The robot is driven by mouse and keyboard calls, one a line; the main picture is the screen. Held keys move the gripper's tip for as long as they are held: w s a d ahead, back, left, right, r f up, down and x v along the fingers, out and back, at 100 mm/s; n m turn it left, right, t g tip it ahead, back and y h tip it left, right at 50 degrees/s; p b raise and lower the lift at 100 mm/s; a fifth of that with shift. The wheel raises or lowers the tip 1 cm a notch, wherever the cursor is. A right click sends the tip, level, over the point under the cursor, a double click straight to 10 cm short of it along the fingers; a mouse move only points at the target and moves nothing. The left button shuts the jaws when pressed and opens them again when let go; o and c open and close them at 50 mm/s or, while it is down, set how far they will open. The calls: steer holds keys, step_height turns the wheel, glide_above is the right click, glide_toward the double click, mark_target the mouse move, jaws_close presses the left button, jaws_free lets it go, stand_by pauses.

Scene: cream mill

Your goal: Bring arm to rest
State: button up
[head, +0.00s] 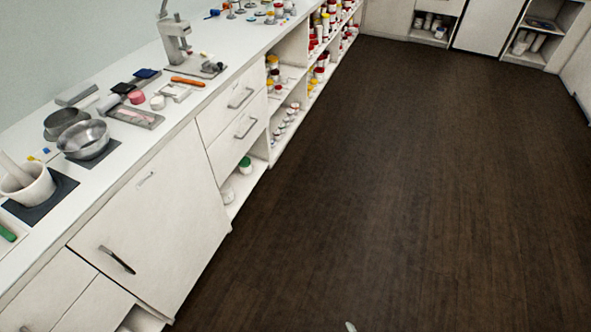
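My gripper cannot be made out in the head view. Only a small pale grey tip shows at the bottom edge, right of the middle, and I cannot tell which part it is. No held object is visible. The long white counter (105,188) runs from the lower left to the top middle, and the dark wood floor (400,180) lies to its right.
On the counter are a white mortar (30,187), a steel bowl (84,138), a grey tray (137,116) and a grey press (176,42). Open shelves below hold several jars (245,165). Cabinets (485,25) close off the far end. The floor between is clear.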

steer(key=s+d+r+m+t+h, duration=0.1)
steer(key=s+d+r+m, duration=0.2)
steer(key=s+r, duration=0.5)
steer(key=s+d+r+m+t+h, duration=0.1)
steer(key=s+r+m, duration=0.5)
steer(key=r, duration=0.8)
steer(key=s+d+t, duration=0.1)
steer(key=s+d, duration=0.1)
steer(key=shift+s+d+r+t, duration=0.15)
steer(key=shift+s+r+t, duration=0.1)
steer(key=shift+s+t, duration=0.1)
